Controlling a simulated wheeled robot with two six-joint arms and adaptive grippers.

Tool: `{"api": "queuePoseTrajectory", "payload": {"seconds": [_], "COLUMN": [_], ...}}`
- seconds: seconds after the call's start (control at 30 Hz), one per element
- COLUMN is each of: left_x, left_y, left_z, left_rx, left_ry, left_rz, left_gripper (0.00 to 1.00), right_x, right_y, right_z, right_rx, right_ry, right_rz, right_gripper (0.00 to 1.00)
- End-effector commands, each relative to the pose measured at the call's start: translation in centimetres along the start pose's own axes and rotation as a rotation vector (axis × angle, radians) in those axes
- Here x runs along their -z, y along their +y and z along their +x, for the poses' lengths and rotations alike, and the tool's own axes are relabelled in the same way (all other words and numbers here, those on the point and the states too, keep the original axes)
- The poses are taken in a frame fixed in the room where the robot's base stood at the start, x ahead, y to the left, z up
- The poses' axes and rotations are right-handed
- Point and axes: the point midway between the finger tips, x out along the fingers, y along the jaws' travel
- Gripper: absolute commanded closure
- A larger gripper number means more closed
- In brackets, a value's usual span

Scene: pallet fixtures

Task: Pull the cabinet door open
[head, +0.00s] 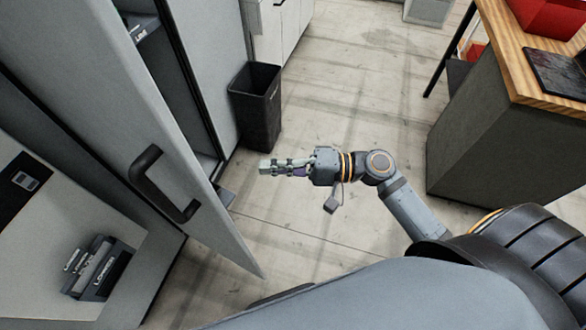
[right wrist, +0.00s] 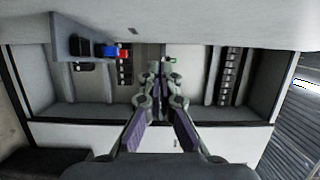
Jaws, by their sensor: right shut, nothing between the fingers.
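The grey cabinet door (head: 125,120) stands ajar at the left of the head view, with a dark gap beside it showing part of the interior. Its black bar handle (head: 150,185) is on the face turned toward me. My right gripper (head: 266,166) is shut and empty. In the head view it appears to the right of the door's free edge, apart from the handle. In the right wrist view its closed fingers (right wrist: 158,88) point toward shelf compartments with small items. The handle cannot be made out there. My left gripper is not in view.
A black waste bin (head: 257,105) stands on the floor beyond my right gripper. A wood-topped workbench (head: 510,55) is at the right. Dark boxes (head: 105,275) stand at the lower left. Bare floor (head: 330,100) lies between the cabinet and the bench.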

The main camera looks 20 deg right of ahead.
Motion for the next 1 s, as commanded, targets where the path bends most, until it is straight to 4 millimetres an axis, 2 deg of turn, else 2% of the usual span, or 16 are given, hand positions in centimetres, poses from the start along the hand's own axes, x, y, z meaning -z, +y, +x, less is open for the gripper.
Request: {"api": "queuePoseTrajectory", "payload": {"seconds": [0.17, 0.33, 0.57, 0.83, 0.93, 0.97, 1.0], "left_x": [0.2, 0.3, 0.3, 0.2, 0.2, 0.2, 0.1], "left_y": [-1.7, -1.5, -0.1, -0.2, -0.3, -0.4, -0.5], "left_z": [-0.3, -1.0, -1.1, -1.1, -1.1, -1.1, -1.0], "left_rx": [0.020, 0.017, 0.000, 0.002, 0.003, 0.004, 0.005], "left_ry": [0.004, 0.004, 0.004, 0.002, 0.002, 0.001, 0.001], "left_rz": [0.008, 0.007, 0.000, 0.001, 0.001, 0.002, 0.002], "left_gripper": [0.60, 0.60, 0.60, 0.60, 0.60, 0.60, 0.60], "right_x": [-0.5, -0.9, -0.9, -0.8, 0.1, 0.8, 2.0], "right_y": [0.0, -0.1, -0.1, 0.0, 1.5, 2.5, 4.4], "right_z": [-2.2, -3.6, -4.2, -4.1, -4.5, -4.8, -5.4], "right_rx": [-0.011, -0.004, -0.002, -0.002, -0.036, -0.059, -0.101], "right_ry": [-0.003, -0.003, 0.002, 0.003, 0.035, 0.057, 0.096], "right_rz": [0.005, 0.003, 0.002, 0.002, -0.007, -0.014, -0.026], "right_gripper": [1.00, 1.00, 1.00, 1.00, 1.00, 1.00, 1.00]}}
